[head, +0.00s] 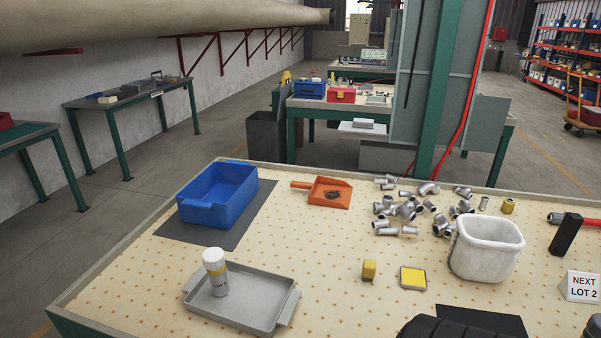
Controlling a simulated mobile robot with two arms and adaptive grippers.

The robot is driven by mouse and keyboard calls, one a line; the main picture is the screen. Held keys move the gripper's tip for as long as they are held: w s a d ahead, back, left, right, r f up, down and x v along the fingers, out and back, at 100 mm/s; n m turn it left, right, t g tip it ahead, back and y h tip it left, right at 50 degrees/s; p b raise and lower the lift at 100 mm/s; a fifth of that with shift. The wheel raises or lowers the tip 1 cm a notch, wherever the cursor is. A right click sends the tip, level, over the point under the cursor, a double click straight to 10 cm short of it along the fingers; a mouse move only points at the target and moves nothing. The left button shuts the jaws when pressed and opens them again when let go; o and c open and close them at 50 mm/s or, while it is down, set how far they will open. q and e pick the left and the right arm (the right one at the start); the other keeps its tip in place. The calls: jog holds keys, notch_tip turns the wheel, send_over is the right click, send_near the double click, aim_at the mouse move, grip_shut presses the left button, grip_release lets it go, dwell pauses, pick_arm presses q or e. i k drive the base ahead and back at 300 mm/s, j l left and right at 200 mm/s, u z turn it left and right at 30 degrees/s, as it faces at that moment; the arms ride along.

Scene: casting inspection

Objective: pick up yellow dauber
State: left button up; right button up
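A small upright yellow block (369,270) stands on the perforated tabletop near the middle front, and it looks like the yellow dauber. A square yellow pad (413,278) in a dark frame lies just right of it, apart from it. A small yellow cylinder (508,206) stands farther back at the right, beyond the white bin; it is too small to tell what it is. Nothing touches the yellow block.
A grey tray (275,314) holds a white bottle (215,273). A blue bin (218,210), orange scoop (332,193), loose metal fittings (403,211), white bin (486,247) and NEXT LOT 2 sign (581,287) stand around. The centre is clear.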

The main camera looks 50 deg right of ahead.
aim_at(369, 265)
jog(key=z, duration=2.2)
